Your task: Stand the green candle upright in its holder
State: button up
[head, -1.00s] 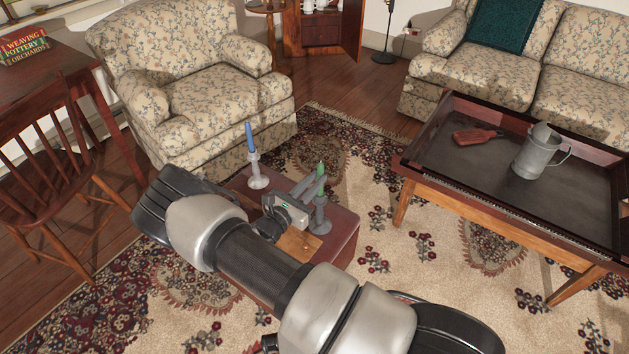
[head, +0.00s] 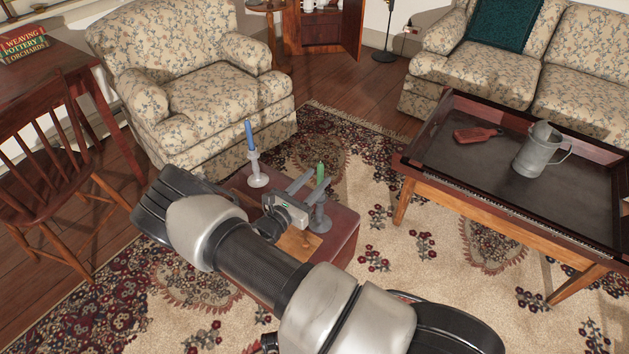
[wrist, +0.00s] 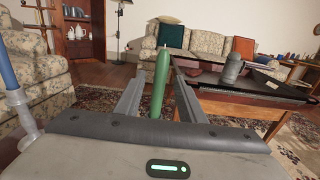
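The green candle (head: 320,173) stands upright over the grey candle holder (head: 320,222), near the right side of a small reddish-brown chest; its base looks seated in the holder, though the fingers partly hide the joint. My gripper (head: 310,186) is open around the candle, one finger on each side. In the wrist view the green candle (wrist: 160,82) rises between the spread fingers of my gripper (wrist: 155,85), with gaps showing on both sides. The holder is hidden in the wrist view.
A blue candle (head: 250,136) stands in a pale holder (head: 257,172) at the back left of the chest top (head: 343,225). An armchair (head: 205,85) is behind. A tray-topped table (head: 480,215) with a metal jug (head: 538,150) is to the right, with rug between.

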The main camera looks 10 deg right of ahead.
jog(key=p+v, duration=0.2)
jog(key=v, duration=1.5)
jog(key=shift+p, duration=0.4)
jog(key=shift+s+a+r, duration=0.1)
jog(key=shift+r, duration=0.05)
jog(key=s+d+r+m+g+y, duration=0.2)
jog(key=d+r+m+g, duration=0.4)
jog(key=r, duration=0.3)
jog(key=s+d+r+m+g+y, duration=0.1)
jog(key=s+d+r+m+g, duration=0.2)
jog(key=d+r+m+g, duration=0.45)
jog(key=s+r+m+t+y, duration=0.3)
jog(key=s+r+m+y, duration=0.3)
jog(key=r, duration=0.4)
jog(key=s+r+m+t+y, duration=0.4)
jog(key=s+r+m, duration=0.4)
jog(key=r, duration=0.3)
notch_tip(320, 180, up, 24)
jog(key=p, duration=2.5)
jog(key=shift+w+d+r+g, duration=0.15)
jog(key=shift+d+r+g, duration=0.1)
jog(key=shift+d+g, duration=0.15)
